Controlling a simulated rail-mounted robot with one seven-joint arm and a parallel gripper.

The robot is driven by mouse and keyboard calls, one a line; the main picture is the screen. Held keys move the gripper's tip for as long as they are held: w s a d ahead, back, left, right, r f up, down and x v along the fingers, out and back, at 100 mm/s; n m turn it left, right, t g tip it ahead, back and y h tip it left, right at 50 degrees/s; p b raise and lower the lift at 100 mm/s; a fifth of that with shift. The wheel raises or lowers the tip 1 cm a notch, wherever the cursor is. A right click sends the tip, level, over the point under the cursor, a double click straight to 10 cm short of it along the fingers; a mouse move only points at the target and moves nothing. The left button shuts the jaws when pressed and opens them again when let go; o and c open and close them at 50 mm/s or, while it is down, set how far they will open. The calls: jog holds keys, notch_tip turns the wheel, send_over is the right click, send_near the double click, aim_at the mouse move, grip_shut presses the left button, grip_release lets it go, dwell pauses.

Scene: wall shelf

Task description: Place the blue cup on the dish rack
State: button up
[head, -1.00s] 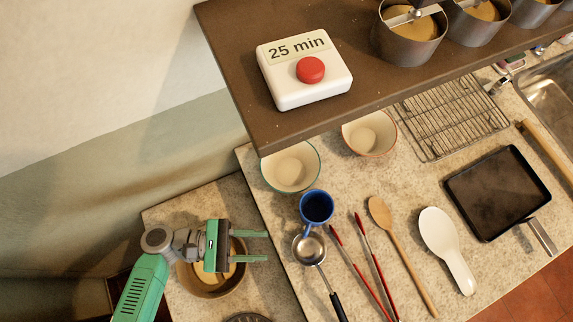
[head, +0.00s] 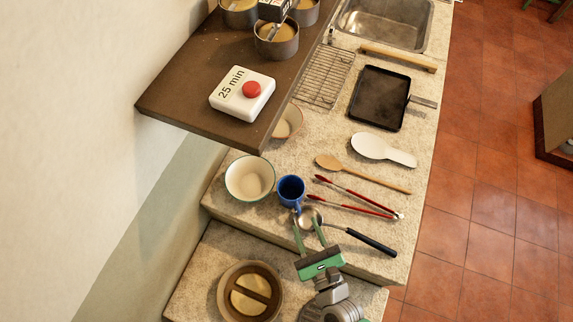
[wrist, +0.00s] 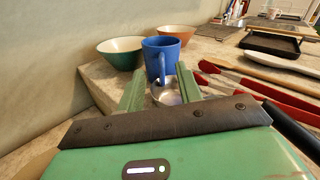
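The blue cup (head: 291,190) stands upright on the counter, between a bowl and the red-handled tongs. It also shows in the wrist view (wrist: 160,52), straight ahead of the fingers, with its handle facing me. The dish rack (head: 322,76) is a wire grid lying flat farther back, beside the black pan; I see nothing on it. My gripper (head: 309,234) is open and empty, on the near side of the cup and apart from it. In the wrist view my gripper (wrist: 161,92) has its two green fingers spread, with the ladle's bowl showing between them.
The ladle (head: 345,230) lies just in front of the cup. Bowls (head: 249,178) stand to its left and behind. Tongs (head: 350,197), a wooden spoon (head: 365,175), a white spoon rest (head: 382,150) and a pan (head: 379,98) lie rightward. A brown shelf (head: 180,95) overhangs the back left.

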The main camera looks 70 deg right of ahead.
aim_at(300, 212)
jog(key=x, duration=0.5)
jog(key=shift+d, duration=0.1)
jog(key=shift+f, duration=0.1)
grip_shut()
